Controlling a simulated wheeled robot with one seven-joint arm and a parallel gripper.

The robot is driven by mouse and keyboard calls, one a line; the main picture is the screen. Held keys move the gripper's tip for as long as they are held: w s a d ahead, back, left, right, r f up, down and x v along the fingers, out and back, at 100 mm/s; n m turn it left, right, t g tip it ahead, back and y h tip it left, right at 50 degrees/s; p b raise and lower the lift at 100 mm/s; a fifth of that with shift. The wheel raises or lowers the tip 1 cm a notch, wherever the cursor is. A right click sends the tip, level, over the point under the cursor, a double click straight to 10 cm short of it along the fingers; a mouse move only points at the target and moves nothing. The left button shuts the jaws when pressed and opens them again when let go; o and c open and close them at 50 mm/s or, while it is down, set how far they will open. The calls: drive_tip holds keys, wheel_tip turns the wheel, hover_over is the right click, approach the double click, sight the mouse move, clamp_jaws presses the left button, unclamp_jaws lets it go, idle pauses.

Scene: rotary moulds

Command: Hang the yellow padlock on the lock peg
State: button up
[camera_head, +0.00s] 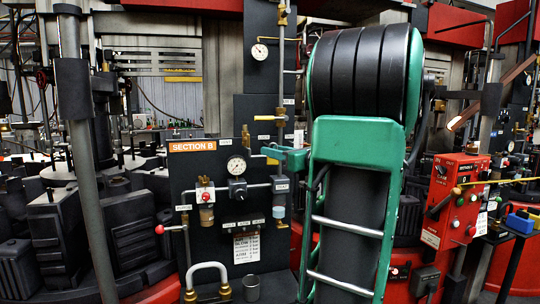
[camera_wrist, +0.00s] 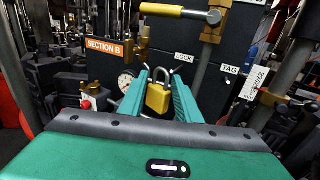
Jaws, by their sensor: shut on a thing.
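The yellow padlock (camera_wrist: 158,98) is between the green fingers of my gripper (camera_wrist: 161,76) in the wrist view, shackle up and roughly upright. My gripper is shut on it. Ahead of the fingertips is a dark board with a white LOCK label (camera_wrist: 183,57). I cannot make out the lock peg clearly; the fingers and shackle cover the area below that label.
A yellow-handled valve lever (camera_wrist: 175,11) is above the fingers, with a brass valve at its right. A TAG label (camera_wrist: 230,69) and a hanging white tag (camera_wrist: 254,83) are to the right. The board carries a gauge (camera_head: 236,166) and pipes. A red control box (camera_head: 455,200) stands right.

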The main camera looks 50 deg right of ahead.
drive_tip(key=w+d+f, duration=0.1)
drive_tip(key=w+d, duration=0.2)
drive_tip(key=w, duration=0.2)
drive_tip(key=shift+w+d, duration=0.2)
idle(0.7)
idle(0.6)
drive_tip(key=o, duration=1.3)
drive_tip(key=shift+d, duration=0.1)
